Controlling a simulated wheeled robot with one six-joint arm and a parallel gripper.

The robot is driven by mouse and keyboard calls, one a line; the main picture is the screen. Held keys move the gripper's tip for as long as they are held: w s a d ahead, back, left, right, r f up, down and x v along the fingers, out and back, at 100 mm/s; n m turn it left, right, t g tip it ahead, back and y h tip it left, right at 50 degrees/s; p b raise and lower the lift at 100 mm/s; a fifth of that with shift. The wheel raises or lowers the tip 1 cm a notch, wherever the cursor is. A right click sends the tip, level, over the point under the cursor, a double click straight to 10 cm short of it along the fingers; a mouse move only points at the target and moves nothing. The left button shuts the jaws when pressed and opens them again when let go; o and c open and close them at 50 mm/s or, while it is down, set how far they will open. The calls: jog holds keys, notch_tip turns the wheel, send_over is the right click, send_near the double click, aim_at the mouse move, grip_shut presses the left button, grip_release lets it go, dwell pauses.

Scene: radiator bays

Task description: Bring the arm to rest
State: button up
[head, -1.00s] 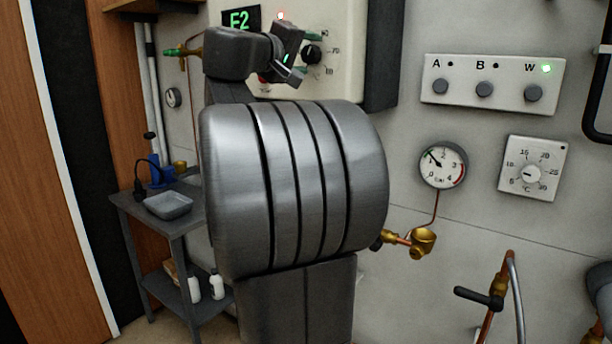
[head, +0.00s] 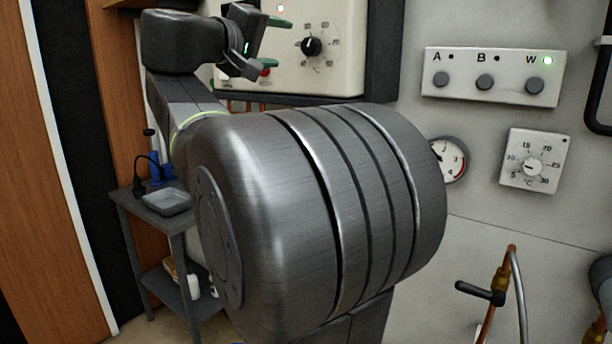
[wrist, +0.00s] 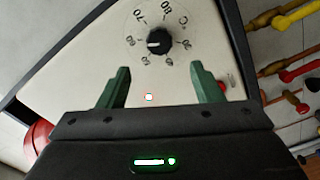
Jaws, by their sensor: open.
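My gripper (head: 262,45) is up at the left of the head view, in front of the cream control panel (head: 345,65). In the wrist view my gripper (wrist: 160,88) shows two green fingers spread apart with nothing between them. Beyond the fingers is the panel face with a black dial knob (wrist: 158,41) and a lit red lamp (wrist: 149,97). The knob also shows in the head view (head: 311,46), to the right of my gripper. I cannot tell the exact gap between fingers and panel. My large grey arm link covers the middle of the head view.
A grey shelf trolley (head: 178,225) with a tray (head: 167,202) stands at the left. On the wall at right are a button box (head: 492,76), a thermostat (head: 534,160) and a partly hidden pressure gauge (head: 450,162). A pipe with a black-handled valve (head: 480,293) stands lower right.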

aim_at(309, 45)
jog(key=p+x, duration=0.2)
jog(key=x, duration=0.8)
jog(key=shift+r, duration=0.1)
jog(key=shift+f+m+b, duration=0.2)
jog(key=shift+m+b, duration=0.2)
jog(key=shift+m, duration=0.1)
jog(key=shift+s+a+r+m, duration=0.1)
jog(key=shift+s+m, duration=0.05)
jog(key=shift+m, duration=0.65)
jog(key=shift+m+b, duration=0.5)
jog(key=shift+m, duration=0.4)
jog(key=m, duration=0.4)
jog(key=shift+b, duration=0.35)
jog(key=m, duration=0.4)
jog(key=shift+r+m, duration=0.1)
jog(key=shift+m, duration=0.3)
jog(key=shift+s+d+m+p, duration=0.15)
jog(key=shift+m+p, duration=0.45)
jog(key=shift+m, duration=1.4)
